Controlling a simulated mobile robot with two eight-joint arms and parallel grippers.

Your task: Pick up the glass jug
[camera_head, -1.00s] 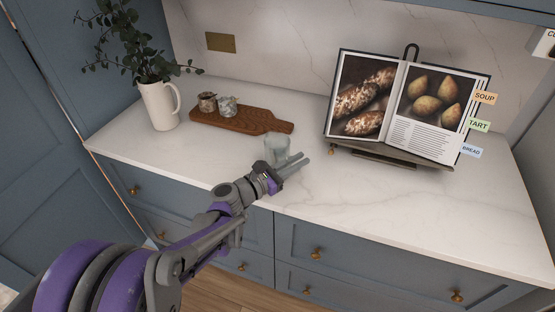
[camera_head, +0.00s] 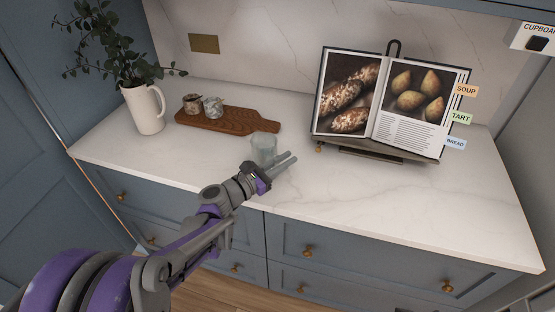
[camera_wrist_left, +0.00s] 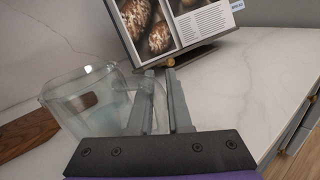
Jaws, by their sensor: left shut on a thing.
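The clear glass jug (camera_head: 263,147) stands upright on the white marble worktop, near the front end of the wooden board. My left gripper (camera_head: 288,158) is at its right side. In the left wrist view the jug (camera_wrist_left: 85,95) fills the left, and its handle side lies at my fingers (camera_wrist_left: 160,78). The gripper is shut on the jug's handle, though the clear glass makes the exact contact hard to see. My right gripper is not in view.
A wooden board (camera_head: 240,122) with two small jars (camera_head: 213,107) lies behind the jug. A white pitcher (camera_head: 143,112) with leafy stems stands at the left. An open cookbook (camera_head: 390,100) on a stand is at the back right. The worktop's right front (camera_head: 400,205) is clear.

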